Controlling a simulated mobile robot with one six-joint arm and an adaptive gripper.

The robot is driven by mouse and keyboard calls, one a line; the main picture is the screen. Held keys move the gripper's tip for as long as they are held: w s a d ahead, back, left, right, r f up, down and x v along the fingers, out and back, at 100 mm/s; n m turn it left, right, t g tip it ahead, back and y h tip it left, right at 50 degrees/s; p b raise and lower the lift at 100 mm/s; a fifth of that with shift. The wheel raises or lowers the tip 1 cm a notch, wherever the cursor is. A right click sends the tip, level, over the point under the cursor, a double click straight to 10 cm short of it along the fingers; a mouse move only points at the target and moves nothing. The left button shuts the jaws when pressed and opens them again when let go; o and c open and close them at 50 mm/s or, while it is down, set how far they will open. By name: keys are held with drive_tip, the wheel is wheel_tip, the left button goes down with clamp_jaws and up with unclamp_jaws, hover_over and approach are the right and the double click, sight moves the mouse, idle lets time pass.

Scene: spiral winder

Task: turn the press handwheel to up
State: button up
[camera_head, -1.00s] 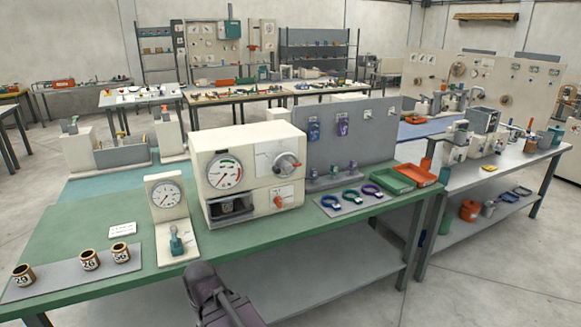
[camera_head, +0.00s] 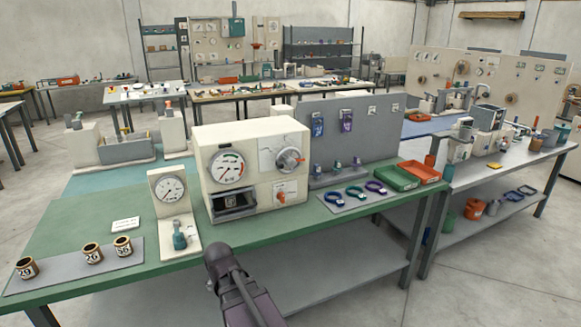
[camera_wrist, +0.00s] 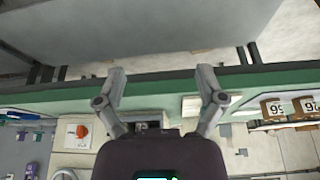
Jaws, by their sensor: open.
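A cream press-like box machine (camera_head: 238,135) stands on the green table. In the head view my dark arm rises in front of the table, apart from the machine; the fingertips cannot be made out.
A gauge stand (camera_head: 171,189) with a teal lever is left of the machine. Several numbered cups (camera_head: 92,253) stand on a grey mat at left. Several coloured rings (camera_head: 355,194) and a green tray (camera_head: 395,179) lie at right. The floor before the table is clear.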

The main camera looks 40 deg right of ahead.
drive_tip(key=w+d+r+m+t+h+b, duration=0.2)
drive_tip(key=w+d+m+t, duration=0.2)
drive_tip(key=w+d, duration=0.45)
drive_tip(key=m+t+h+b, duration=0.4)
drive_tip(key=m+t+h, duration=0.3)
drive_tip(key=t, duration=0.4)
approach(292, 163)
drive_tip(key=s, duration=0.2)
drive_tip(key=shift+s+a+f, duration=0.15)
drive_tip(key=shift+a+f, duration=0.3)
drive_tip(key=shift+a, duration=0.1)
drive_tip(key=p+x, duration=0.3)
drive_tip(key=x, duration=1.1)
drive_tip(key=shift+f+p, duration=0.15)
drive_tip(key=shift+p, duration=0.15)
drive_tip(key=shift+s, duration=0.1)
drive_tip(key=c, duration=1.1)
